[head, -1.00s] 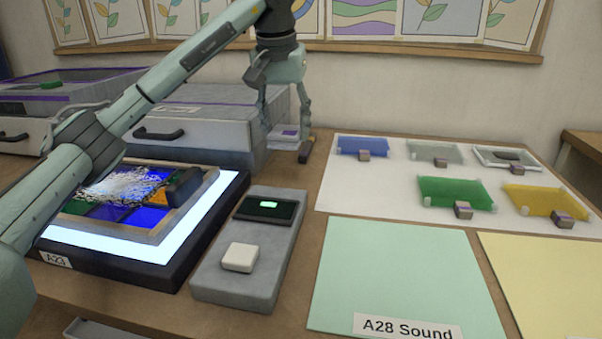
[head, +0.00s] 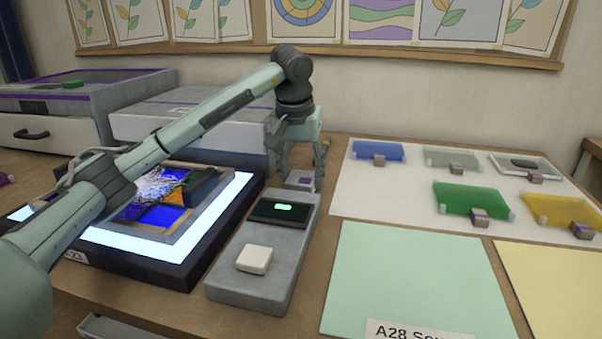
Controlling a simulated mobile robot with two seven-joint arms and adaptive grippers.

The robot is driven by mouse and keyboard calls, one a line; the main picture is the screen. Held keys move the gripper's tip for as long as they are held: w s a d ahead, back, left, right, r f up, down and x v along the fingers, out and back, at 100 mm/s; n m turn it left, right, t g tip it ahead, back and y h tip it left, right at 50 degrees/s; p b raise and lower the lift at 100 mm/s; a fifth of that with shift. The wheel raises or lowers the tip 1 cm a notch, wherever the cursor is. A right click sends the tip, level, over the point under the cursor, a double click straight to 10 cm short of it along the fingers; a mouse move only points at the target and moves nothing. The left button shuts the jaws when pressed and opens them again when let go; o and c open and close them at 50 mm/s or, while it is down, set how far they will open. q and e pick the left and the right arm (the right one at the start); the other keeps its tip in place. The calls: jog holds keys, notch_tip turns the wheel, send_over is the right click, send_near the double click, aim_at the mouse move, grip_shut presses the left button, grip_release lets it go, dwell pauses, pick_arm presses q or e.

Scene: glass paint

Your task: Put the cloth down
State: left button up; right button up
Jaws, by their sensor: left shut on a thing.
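My left gripper (head: 302,180) is just behind the far end of the grey device, low over the wooden table. It is shut on a small pale thing with a purple patch (head: 300,182), which seems to be the cloth. Its fingers hide part of the thing, and I cannot tell whether it touches the table. My right gripper is not in view.
A grey device (head: 243,292) with a white button (head: 254,259) stands in front of the gripper. A lit panel (head: 105,240) with a framed glass picture lies left, under my arm. Glass pieces with blocks stand on a white sheet (head: 365,200) at right. A grey box (head: 190,133) stands behind.

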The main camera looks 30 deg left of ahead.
aim_at(297, 185)
pick_arm(q)
jog(key=shift+f, duration=0.15)
jog(key=o, duration=0.8)
jog(key=shift+c, duration=0.2)
jog(key=o, duration=0.3)
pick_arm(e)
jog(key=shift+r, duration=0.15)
pick_arm(q)
jog(key=shift+o, duration=0.2)
jog(key=shift+r, duration=0.25)
jog(key=v, duration=1.1)
jog(key=shift+r+p, duration=0.35)
jog(key=shift+p, duration=0.1)
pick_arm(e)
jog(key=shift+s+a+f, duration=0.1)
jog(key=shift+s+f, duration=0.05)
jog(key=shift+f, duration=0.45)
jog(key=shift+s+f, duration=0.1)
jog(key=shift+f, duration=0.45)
pick_arm(q)
jog(key=shift+s, duration=0.15)
